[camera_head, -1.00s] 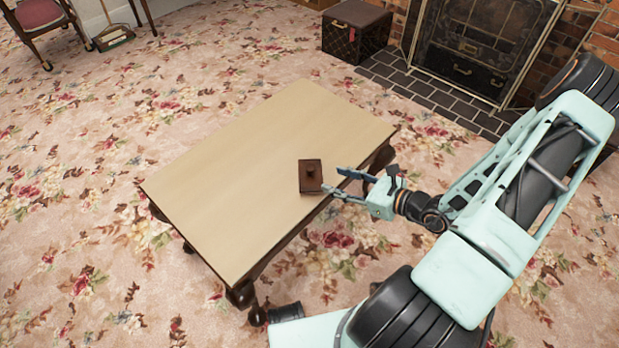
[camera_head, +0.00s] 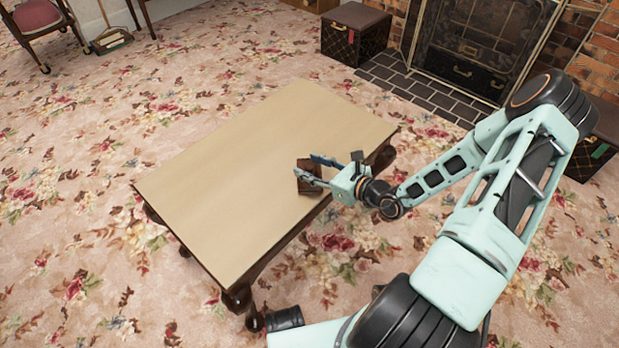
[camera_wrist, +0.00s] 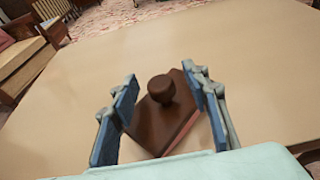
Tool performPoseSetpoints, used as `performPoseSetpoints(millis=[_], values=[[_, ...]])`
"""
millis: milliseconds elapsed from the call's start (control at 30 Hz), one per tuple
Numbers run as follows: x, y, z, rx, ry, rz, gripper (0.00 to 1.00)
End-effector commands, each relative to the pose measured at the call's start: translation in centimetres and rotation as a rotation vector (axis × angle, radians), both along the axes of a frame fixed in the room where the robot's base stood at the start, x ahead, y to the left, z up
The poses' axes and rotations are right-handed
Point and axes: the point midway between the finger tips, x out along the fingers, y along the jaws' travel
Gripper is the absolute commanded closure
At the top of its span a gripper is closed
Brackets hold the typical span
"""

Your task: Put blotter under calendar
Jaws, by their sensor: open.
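The blotter (camera_head: 304,185) is a dark brown wooden block with a round knob on top. It sits near the right edge of the wooden table (camera_head: 230,180). My gripper (camera_head: 318,171) reaches over it from the right and partly hides it. In the wrist view the blotter (camera_wrist: 165,122) lies between the two blue finger pads of my open gripper (camera_wrist: 165,105), turned at an angle to them. The right finger is very close to it; I cannot tell whether they touch. No calendar can be made out in these frames.
The rest of the tabletop is bare. A dark chest (camera_head: 355,33) stands on the floor by the brick fireplace (camera_head: 475,50) at the back. A chair (camera_head: 40,25) is at the far left. Floral carpet surrounds the table.

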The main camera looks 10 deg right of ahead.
Motion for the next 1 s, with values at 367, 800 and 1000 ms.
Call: performPoseSetpoints(millis=[367, 800, 1000], values=[[0.38, 0.27, -0.05, 0.000, 0.000, -0.001, 0.66], [0.37, 0.26, -0.02, 0.001, -0.001, 0.000, 1.00], [0.38, 0.25, 0.11, 0.001, -0.001, 0.000, 1.00]])
